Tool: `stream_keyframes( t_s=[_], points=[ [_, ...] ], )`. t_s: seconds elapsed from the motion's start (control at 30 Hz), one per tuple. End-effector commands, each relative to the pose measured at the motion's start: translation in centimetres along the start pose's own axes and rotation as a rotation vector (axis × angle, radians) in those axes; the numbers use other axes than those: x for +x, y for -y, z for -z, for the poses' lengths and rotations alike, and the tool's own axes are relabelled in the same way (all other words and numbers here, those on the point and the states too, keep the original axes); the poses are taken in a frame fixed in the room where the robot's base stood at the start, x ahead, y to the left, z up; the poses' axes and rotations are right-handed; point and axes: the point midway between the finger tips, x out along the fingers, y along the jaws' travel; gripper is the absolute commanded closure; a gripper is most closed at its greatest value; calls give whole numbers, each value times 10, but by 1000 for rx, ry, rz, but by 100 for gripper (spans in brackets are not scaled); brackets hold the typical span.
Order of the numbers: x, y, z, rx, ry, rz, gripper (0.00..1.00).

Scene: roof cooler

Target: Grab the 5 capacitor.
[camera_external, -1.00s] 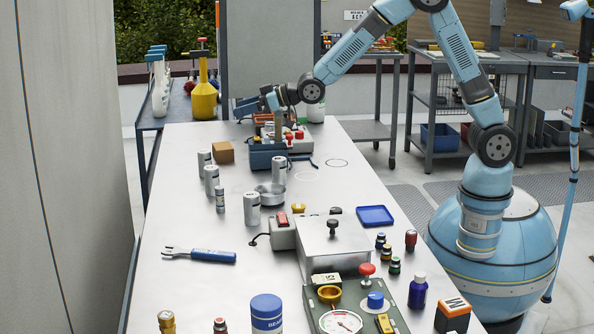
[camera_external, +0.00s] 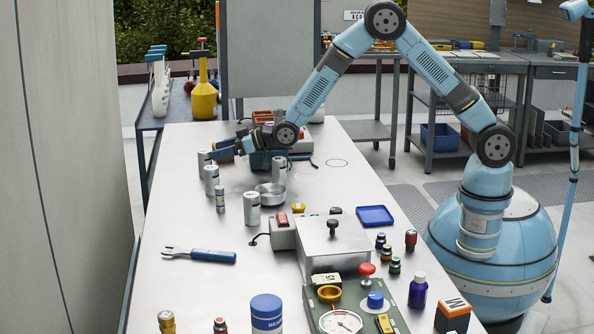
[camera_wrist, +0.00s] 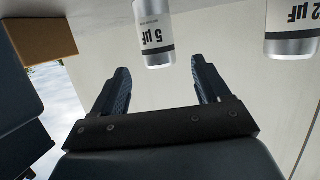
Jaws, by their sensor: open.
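The 5 capacitor is a silver and white cylinder (camera_wrist: 154,32) marked "5 µF" in the wrist view. It stands just beyond and between my two fingertips, not touching them. In the external view it appears to be the rearmost cylinder at the left (camera_external: 204,160), partly beside my gripper. My gripper (camera_wrist: 160,75) is open and empty. In the external view my gripper (camera_external: 222,149) is low over the far left of the table, pointing left.
A 2 µF capacitor (camera_wrist: 291,30) stands close by on the right in the wrist view. A brown block (camera_wrist: 40,38) is at the left there. Other cylinders (camera_external: 252,208) and a round metal dish (camera_external: 271,195) stand nearer on the table (camera_external: 190,290).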

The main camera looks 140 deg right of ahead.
Motion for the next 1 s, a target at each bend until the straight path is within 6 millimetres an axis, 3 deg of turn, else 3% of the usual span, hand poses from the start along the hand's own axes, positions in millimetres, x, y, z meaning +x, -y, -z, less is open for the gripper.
stream_keyframes(
  t_s=[0.23,0.6,0.87,1.0],
  points=[
    [15,0,0,0,0,-1,24],
    [59,0,0,1,0,0,24],
    [61,0,0,1,0,0,24],
    [61,0,0,0,0,0,36]
  ],
)
